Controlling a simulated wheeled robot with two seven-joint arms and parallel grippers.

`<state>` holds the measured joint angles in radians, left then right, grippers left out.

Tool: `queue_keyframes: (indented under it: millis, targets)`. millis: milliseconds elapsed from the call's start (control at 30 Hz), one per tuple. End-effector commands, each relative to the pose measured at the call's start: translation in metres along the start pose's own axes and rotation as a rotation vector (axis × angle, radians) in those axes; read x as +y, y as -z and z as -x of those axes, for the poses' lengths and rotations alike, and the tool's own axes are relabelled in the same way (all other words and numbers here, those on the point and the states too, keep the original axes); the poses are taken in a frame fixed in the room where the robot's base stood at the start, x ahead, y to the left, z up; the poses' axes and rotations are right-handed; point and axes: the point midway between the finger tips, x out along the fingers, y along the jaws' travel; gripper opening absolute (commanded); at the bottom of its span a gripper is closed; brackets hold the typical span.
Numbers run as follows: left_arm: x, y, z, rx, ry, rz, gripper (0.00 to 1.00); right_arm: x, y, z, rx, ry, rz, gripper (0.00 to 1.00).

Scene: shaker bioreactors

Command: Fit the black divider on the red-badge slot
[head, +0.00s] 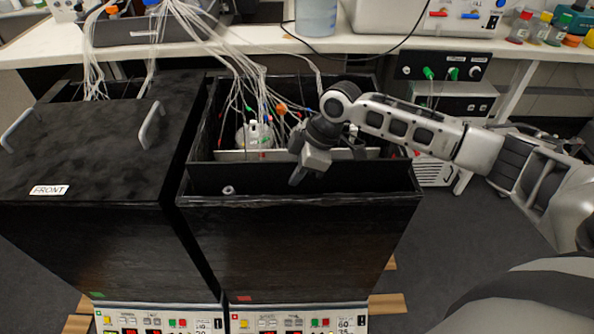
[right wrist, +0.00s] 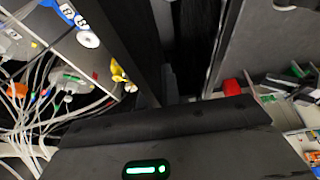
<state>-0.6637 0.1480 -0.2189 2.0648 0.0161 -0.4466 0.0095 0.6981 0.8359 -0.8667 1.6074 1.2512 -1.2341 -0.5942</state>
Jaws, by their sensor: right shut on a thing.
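The open black box (head: 300,245) on the right carries a small red badge (head: 244,298) low on its front. The black divider (head: 250,178) is a dark panel lying across the box's opening, just behind the front wall. My right gripper (head: 297,179) points down at its top edge and is shut on it. In the right wrist view the divider (right wrist: 125,45) runs away from the gripper as a dark panel. I cannot tell whether its ends sit in a slot. My left gripper is not in view.
A closed black box (head: 80,160) with two handles, a FRONT label and a green badge stands close at the left. Inside the open box are a white-capped vessel (head: 256,134), tubes and a pale plate (head: 232,156). A white bench (head: 240,42) with equipment runs behind.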

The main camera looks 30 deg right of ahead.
Motion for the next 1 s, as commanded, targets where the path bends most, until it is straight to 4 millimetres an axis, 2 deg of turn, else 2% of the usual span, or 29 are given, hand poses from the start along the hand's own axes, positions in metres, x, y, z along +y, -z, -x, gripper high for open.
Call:
queue_keyframes:
  millis: [1000]
  targets:
    - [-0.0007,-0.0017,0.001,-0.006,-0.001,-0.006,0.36,0.0001,-0.0032,-0.0081,0.001,-0.001,0.0,0.0]
